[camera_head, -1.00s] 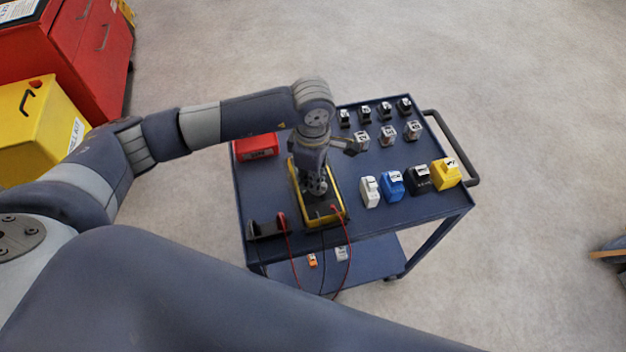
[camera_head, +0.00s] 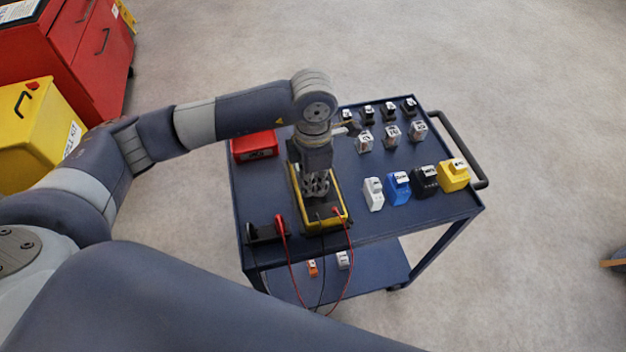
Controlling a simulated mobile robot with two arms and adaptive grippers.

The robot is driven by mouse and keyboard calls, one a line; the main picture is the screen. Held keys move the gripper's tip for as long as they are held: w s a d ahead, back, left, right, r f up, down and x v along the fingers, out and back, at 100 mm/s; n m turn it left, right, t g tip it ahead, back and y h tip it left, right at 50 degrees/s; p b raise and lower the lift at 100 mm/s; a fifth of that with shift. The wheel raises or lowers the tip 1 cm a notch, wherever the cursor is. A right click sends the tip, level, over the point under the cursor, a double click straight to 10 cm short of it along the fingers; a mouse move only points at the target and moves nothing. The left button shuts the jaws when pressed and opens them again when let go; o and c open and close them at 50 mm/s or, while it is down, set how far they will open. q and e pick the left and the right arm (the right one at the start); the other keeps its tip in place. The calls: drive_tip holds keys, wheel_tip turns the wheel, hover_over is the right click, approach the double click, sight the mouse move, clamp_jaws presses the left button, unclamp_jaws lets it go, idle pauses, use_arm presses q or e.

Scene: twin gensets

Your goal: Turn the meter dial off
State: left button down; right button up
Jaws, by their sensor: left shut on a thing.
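The meter (camera_head: 334,222) is a yellow-edged case with a dark face, lying on the blue cart. A red and a black lead run from its near end. My left gripper (camera_head: 318,192) points down onto the meter's face, shut on the meter dial. The dial itself is hidden under the fingers, so its setting cannot be seen. My right gripper is not in view.
The blue cart (camera_head: 360,236) also holds a red box (camera_head: 254,146), a black holder with a red probe (camera_head: 264,230), and several small relays and blocks at the right. A yellow case (camera_head: 35,140) and red cabinet (camera_head: 60,50) stand at the left.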

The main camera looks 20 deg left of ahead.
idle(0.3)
use_arm(q)
drive_tip(key=c, duration=1.6)
unclamp_jaws()
drive_tip(key=shift+c, duration=0.2)
drive_tip(key=shift+r, duration=0.25)
wheel_tip(320, 180, up, 12)
drive_tip(key=shift+f, duration=0.2)
